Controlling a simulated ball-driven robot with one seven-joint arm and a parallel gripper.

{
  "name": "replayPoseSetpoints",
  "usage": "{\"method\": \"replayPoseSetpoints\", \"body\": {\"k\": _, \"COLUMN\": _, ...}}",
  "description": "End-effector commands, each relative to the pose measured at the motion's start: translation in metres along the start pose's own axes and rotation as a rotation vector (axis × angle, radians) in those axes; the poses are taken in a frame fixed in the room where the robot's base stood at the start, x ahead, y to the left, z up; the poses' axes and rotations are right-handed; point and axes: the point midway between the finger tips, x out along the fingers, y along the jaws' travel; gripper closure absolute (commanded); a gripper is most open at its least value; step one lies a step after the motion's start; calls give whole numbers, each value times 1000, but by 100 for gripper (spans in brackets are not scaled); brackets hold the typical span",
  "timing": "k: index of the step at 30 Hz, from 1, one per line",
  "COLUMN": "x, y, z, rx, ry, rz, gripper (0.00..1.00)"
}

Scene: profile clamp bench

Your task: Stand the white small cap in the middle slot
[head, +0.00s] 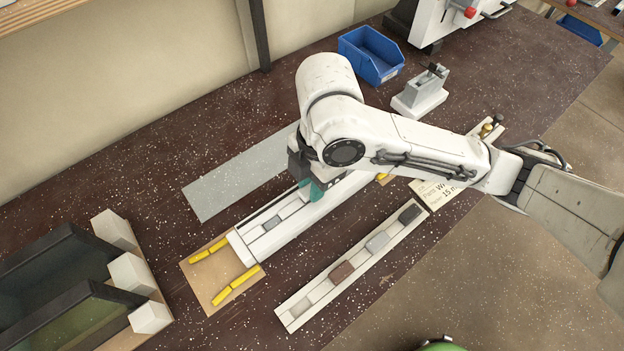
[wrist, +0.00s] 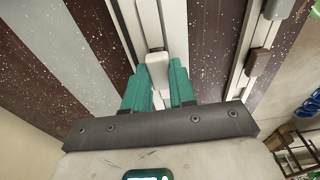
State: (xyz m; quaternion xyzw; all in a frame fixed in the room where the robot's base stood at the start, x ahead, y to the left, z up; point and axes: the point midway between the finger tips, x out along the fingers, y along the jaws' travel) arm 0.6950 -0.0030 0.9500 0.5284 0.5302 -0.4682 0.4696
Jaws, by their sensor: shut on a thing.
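My gripper (head: 314,190) is over the long white profile (head: 250,250), its teal fingers pointing down. In the wrist view the gripper (wrist: 159,88) is shut on a white cap (wrist: 157,68), which sits between the teal fingers above the profile's groove. A dark opening in the groove shows just beyond the cap. I cannot tell whether the cap touches the profile. In the head view my arm hides the cap and the profile's middle. A grey piece (head: 272,223) lies in the groove toward the near left end.
A pale rack strip (head: 322,289) in front holds dark (head: 410,214), light grey (head: 377,241) and brown (head: 342,271) caps. A grey plate (head: 235,178) lies behind the profile. A blue bin (head: 370,54) and a grey fixture (head: 420,92) stand at the back. Yellow bars (head: 236,284) flank the profile's left end.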

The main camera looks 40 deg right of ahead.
Motion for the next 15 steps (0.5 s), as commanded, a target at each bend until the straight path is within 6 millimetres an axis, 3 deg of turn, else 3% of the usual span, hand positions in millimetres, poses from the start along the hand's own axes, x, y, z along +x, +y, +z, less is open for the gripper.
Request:
{"method": "replayPoseSetpoints", "body": {"k": 5, "x": 1, "y": 0, "z": 0, "rx": 0, "ry": 0, "rz": 0, "gripper": 100}}
{"method": "replayPoseSetpoints", "body": {"k": 6, "x": 1, "y": 0, "z": 0, "rx": 0, "ry": 0, "rz": 0, "gripper": 74}}
{"method": "replayPoseSetpoints", "body": {"k": 15, "x": 1, "y": 0, "z": 0, "rx": 0, "ry": 0, "rz": 0, "gripper": 45}}
